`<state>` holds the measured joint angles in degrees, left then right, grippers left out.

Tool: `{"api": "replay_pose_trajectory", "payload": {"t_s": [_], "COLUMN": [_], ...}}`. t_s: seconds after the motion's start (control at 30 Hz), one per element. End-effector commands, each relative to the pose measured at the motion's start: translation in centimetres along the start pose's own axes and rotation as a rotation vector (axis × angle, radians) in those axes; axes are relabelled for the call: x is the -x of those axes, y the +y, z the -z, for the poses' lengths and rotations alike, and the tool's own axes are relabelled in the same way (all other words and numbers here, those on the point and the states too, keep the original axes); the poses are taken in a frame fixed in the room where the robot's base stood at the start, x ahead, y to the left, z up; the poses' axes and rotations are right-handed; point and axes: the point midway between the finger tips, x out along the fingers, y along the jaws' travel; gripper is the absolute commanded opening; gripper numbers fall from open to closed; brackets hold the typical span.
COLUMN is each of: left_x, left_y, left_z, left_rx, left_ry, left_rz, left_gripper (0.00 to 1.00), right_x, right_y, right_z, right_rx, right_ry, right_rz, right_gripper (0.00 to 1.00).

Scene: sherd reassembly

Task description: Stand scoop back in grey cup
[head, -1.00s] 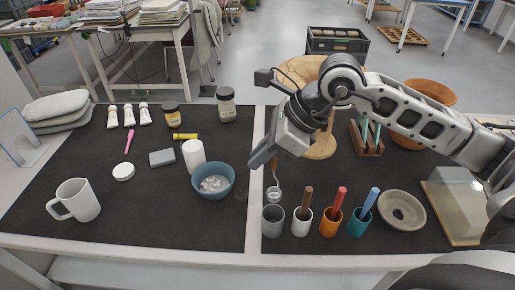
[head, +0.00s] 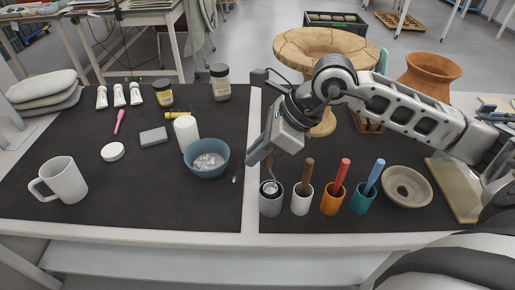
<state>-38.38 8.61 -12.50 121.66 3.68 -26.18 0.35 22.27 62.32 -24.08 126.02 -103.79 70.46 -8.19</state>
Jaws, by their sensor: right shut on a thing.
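My right gripper (head: 262,158) is shut on the scoop (head: 270,187), just above the grey cup (head: 271,205). The scoop hangs with its metal bowl downward, and its bowl shows at the cup's mouth. How deep it sits inside is hard to tell. The upper part of its handle is hidden by the gripper. The grey cup stands upright at the left end of a row of cups. My left gripper is not in view.
Right of the grey cup stand a white cup (head: 301,204), an orange cup (head: 332,204) and a teal cup (head: 361,204), each holding a handled tool. A blue bowl (head: 206,169) with pale pieces is to the left. A stone-coloured dish (head: 424,196) is right.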

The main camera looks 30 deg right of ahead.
Motion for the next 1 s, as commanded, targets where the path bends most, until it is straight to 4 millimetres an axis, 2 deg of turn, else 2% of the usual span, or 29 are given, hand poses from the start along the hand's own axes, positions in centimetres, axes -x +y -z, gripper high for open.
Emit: {"api": "replay_pose_trajectory", "payload": {"t_s": [0.1,0.43,0.97,1.0], "left_x": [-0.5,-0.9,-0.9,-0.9], "left_y": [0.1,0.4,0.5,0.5], "left_z": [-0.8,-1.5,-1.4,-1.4], "left_rx": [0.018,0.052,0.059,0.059], "left_ry": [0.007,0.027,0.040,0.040], "left_rz": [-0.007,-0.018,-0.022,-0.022], "left_gripper": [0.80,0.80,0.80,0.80], "right_x": [-1.2,-3.0,-3.4,-3.4], "right_y": [-0.1,-0.1,-0.1,-0.1], "right_z": [0.8,2.1,2.4,2.4], "right_rx": [0.000,0.001,0.000,0.000], "right_ry": [0.000,0.000,0.000,0.000], "right_rz": [0.000,0.000,0.001,0.001], "right_gripper": [0.00,0.00,0.00,0.18]}}
